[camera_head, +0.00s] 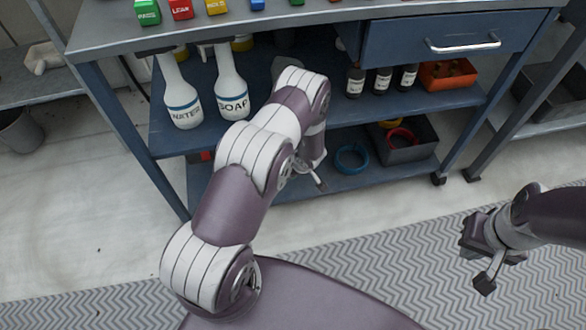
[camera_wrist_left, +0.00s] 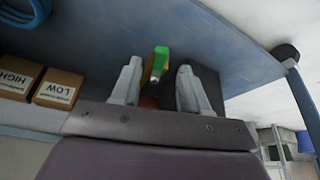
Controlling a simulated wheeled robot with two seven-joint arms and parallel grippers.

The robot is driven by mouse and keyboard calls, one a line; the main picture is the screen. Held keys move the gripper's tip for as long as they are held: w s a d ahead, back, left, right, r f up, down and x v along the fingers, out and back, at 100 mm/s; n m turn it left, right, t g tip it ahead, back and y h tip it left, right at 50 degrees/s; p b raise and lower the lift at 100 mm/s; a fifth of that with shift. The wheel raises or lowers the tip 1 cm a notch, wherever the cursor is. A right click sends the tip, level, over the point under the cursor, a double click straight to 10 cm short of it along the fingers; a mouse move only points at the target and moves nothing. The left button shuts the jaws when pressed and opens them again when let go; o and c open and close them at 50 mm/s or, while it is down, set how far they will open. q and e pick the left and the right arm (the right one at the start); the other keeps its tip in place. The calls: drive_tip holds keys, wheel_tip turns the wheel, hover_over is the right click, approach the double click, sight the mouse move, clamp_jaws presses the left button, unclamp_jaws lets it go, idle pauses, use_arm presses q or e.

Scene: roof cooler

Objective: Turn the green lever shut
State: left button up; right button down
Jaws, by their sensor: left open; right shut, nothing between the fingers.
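The green lever (camera_wrist_left: 160,58) shows in the left wrist view, with an orange-yellow part just beneath its green end. It lies between the two fingers of my left gripper (camera_wrist_left: 160,88). The fingers are apart on either side of it, and I cannot tell whether either touches it. In the head view I cannot make out the lever, and my left arm reaches to the blue bench and hides much of the lower shelves. My right gripper (camera_head: 484,272) is shut and empty, low at the right over the patterned mat, well away from the bench.
The bench shelf holds a WATER bottle (camera_head: 181,97), a SOAP bottle (camera_head: 231,92) and dark bottles (camera_head: 382,80). A blue ring (camera_head: 352,158) and a grey bin (camera_head: 410,150) sit lower.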

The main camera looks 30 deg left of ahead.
use_arm(q)
drive_tip(key=p+v, duration=0.4)
drive_tip(key=v, duration=0.6)
